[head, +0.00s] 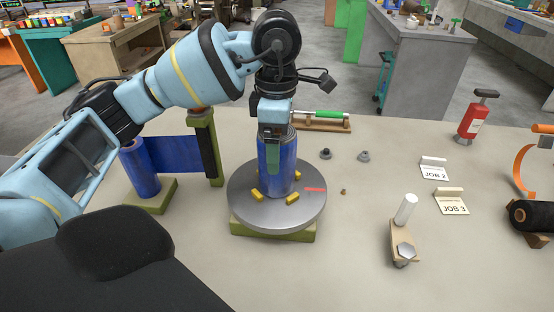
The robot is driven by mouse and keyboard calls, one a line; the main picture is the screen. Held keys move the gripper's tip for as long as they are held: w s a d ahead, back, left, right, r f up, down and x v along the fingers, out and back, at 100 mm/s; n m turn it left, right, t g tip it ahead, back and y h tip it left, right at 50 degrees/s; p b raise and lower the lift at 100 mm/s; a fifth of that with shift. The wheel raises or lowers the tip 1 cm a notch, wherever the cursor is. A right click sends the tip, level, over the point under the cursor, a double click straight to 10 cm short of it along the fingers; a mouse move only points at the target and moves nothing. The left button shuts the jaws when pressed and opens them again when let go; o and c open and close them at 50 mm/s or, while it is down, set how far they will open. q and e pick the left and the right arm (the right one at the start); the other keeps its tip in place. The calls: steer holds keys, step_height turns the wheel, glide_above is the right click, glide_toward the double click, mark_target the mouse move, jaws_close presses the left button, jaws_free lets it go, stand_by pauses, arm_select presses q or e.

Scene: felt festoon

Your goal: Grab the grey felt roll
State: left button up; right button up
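No roll in view is plainly grey. A very dark, charcoal or black roll (532,216) lies at the right edge of the table, partly cut off by the frame. My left gripper (273,160) points down at a blue cylinder (288,168) standing upright on a round grey turntable (247,209). A finger overlaps the cylinder's front; the other finger is hidden, so I cannot tell whether it grips. A blue roll (143,172) stands at the left, with a blue sheet (180,156) stretched to a green post (213,150). My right gripper is not in view.
Yellow blocks (292,198) sit on the turntable. A wooden block with a white peg (405,210), two job cards (452,203), an orange curved piece (523,170) and a red bottle-like tool (473,118) stand to the right. The table's front middle is clear.

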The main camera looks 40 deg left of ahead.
arm_select(q)
steer(key=c, duration=1.3)
steer(key=shift+c, duration=0.2)
steer(key=shift+r, duration=0.15)
